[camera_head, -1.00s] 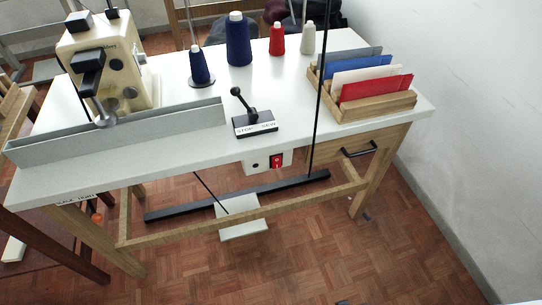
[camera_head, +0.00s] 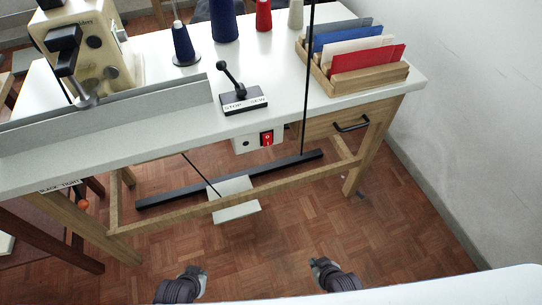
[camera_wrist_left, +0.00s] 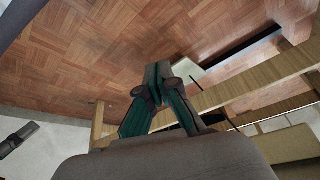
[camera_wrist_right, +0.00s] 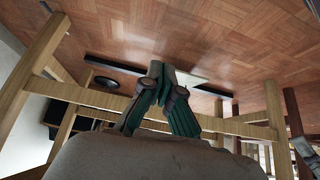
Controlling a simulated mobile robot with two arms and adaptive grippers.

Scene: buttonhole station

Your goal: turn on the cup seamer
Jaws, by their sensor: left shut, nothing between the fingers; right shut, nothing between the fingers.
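The beige sewing machine (camera_head: 95,45), which looks like the cup seamer, stands at the left of the white table (camera_head: 170,135). A pale switch box (camera_head: 245,145) with a red rocker switch (camera_head: 267,138) hangs under the table's front edge. A black lever (camera_head: 232,77) on a base marked STOP and SEW stands on the tabletop above it. My left gripper (camera_head: 203,274) and right gripper (camera_head: 316,263) are low in front of the table, apart from the switch. Both are shut and empty, as the left wrist view (camera_wrist_left: 155,75) and right wrist view (camera_wrist_right: 157,70) show.
A grey fence (camera_head: 120,112) runs along the table's left front. Thread cones and a wooden rack (camera_head: 365,85) of coloured folders stand behind and right. A thin black rod (camera_head: 308,80) rises right of the switch. A pedal (camera_head: 235,212) hangs below. The floor ahead is mostly clear.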

